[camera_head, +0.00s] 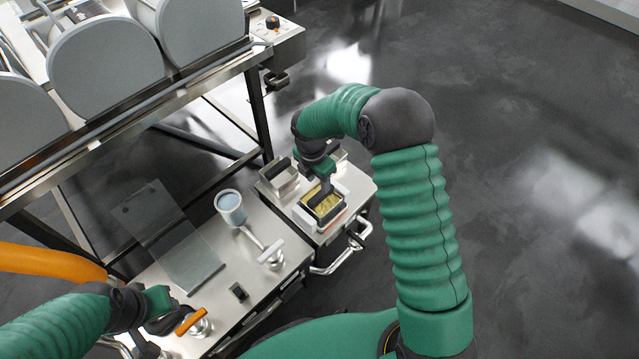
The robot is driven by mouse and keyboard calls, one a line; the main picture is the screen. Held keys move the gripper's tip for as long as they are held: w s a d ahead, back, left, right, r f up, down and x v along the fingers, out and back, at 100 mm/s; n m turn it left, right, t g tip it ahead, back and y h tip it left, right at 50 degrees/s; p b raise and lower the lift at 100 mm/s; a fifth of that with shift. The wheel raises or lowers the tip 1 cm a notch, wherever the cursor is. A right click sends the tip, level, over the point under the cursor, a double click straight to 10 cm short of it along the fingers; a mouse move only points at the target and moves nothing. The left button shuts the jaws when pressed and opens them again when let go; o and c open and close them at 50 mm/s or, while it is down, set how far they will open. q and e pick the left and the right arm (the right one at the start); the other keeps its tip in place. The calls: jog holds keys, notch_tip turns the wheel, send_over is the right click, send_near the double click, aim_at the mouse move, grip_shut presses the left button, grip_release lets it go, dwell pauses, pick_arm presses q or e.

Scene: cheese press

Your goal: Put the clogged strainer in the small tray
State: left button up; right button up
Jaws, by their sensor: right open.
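A dark-rimmed rectangular strainer with yellow matter in it (325,206) is on the right part of the steel counter. It sits within or just above a small white tray (343,190); I cannot tell whether it rests on the bottom. My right gripper (325,188) is open, pointing down at the strainer's far side, with its fingers at the rim. The fingers hide part of the strainer. My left gripper (160,318) is at the lower left, near an orange-handled valve (192,322); its jaws are too unclear to read.
A rack with large grey cylinders (105,70) rises at the upper left.

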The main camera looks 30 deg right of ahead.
jog(key=shift+s+a+r, duration=0.1)
jog(key=shift+s+r, duration=0.05)
jog(key=shift+r, duration=0.35)
jog(key=s+a+r+m+t, duration=0.1)
jog(key=s+a+r+m, duration=0.1)
jog(key=s+m, duration=0.7)
jog(key=s+a+r+m+t+y, duration=0.1)
jog(key=s+a+r+m, duration=0.2)
jog(key=s+m, duration=0.7)
notch_tip(320, 180, up, 2)
jog(key=m, duration=0.2)
jog(key=shift+a+r+m, duration=0.15)
jog(key=shift+r+m, duration=0.1)
jog(key=shift+m, duration=0.15)
